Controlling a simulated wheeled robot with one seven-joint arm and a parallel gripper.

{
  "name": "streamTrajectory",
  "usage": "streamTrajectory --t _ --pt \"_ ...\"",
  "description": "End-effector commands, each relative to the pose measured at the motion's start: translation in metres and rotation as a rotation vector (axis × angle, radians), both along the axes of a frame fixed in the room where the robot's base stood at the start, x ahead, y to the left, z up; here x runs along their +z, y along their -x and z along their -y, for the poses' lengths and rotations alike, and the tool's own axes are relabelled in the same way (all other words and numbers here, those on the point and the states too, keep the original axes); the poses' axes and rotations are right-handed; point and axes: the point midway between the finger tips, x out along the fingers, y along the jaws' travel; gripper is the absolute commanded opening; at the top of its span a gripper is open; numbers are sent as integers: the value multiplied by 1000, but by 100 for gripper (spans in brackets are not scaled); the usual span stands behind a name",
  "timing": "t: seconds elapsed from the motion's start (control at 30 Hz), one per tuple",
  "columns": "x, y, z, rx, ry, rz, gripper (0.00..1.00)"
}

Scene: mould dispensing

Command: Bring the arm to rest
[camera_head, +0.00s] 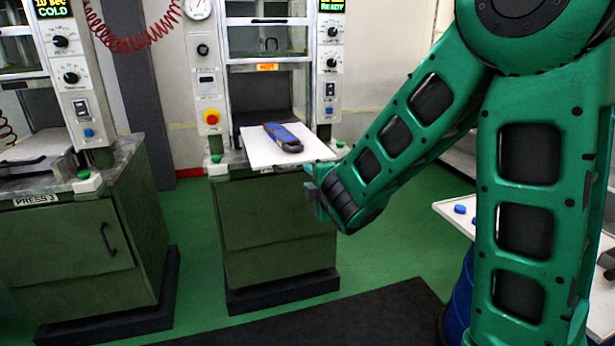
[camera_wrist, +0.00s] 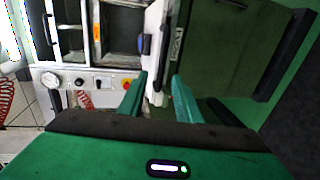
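My arm is green and reaches in from the right of the head view. My gripper (camera_head: 314,190) is at its end, low and just beyond the right front corner of a white plate. The wrist view shows my gripper (camera_wrist: 158,82) with two green fingers apart and nothing held between them. The white plate (camera_head: 260,153) sticks out from the middle press (camera_head: 270,80). A dark mould with blue on top (camera_head: 284,137) lies on it. In the wrist view the mould (camera_wrist: 145,44) appears sideways beyond the fingers. I cannot tell the exact gap to the plate.
The middle press's green cabinet (camera_head: 277,225) stands below the plate, near my gripper. Another press (camera_head: 80,80) marked COLD, with a cabinet labelled PRESS 3, is at left. A white table (camera_head: 450,210) with blue pieces is at right, behind my arm. Green floor is open between.

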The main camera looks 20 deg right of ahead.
Motion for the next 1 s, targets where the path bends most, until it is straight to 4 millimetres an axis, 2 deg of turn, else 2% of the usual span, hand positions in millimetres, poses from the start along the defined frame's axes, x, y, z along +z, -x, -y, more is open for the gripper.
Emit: streamTrajectory --t 0.37,0.47,0.57,0.67,0.8,0.87,1.0 --pt "0 0 0 -1 -2 -2 31" --pt "-2 2 12 -33 -27 -25 31" --pt "-8 10 42 -120 -103 -87 31" --pt "-18 29 84 -261 -228 -181 31" --pt "-36 72 140 -493 -439 -315 31" --pt "-44 95 158 -594 -531 -367 31" --pt "-59 154 191 -832 -744 -475 31"
